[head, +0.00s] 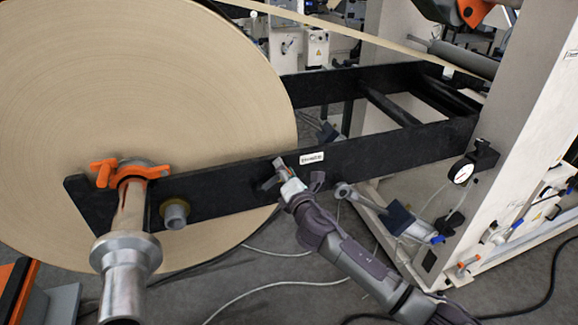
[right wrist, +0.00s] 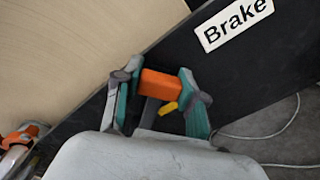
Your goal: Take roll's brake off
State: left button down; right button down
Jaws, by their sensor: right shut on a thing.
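A white label (head: 311,158) sits on that arm; in the right wrist view the label (right wrist: 235,24) reads "Brake". Below the label is an orange brake handle (right wrist: 160,85) with a small yellow tab (right wrist: 168,108) under it. My right gripper (head: 288,177) is at the front face of the arm. In the right wrist view its fingers (right wrist: 159,80) are shut on the orange handle, one on each side. My left gripper is not in view.
An orange clamp lever (head: 128,172) sits on the roll's shaft, with a metal shaft end (head: 125,265) jutting toward me. Cables lie on the grey floor.

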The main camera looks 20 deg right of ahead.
aim_at(273, 178)
jog(key=a+r+n+p, duration=0.2)
jog(key=n+p, duration=0.1)
jog(key=shift+r+n, duration=0.25)
jog(key=shift+n, duration=0.05)
jog(key=shift+a+r+n+p, duration=0.3)
jog(key=shift+a+n+p, duration=0.35)
jog(key=shift+n+p, duration=0.35)
jog(key=shift+a+r+n+p, duration=0.1)
jog(key=shift+a+n+p, duration=0.35)
jog(key=shift+n, duration=0.15)
jog(key=c, duration=0.6)
grip_release()
jog(key=shift+c, duration=0.2)
jog(key=shift+s, duration=0.1)
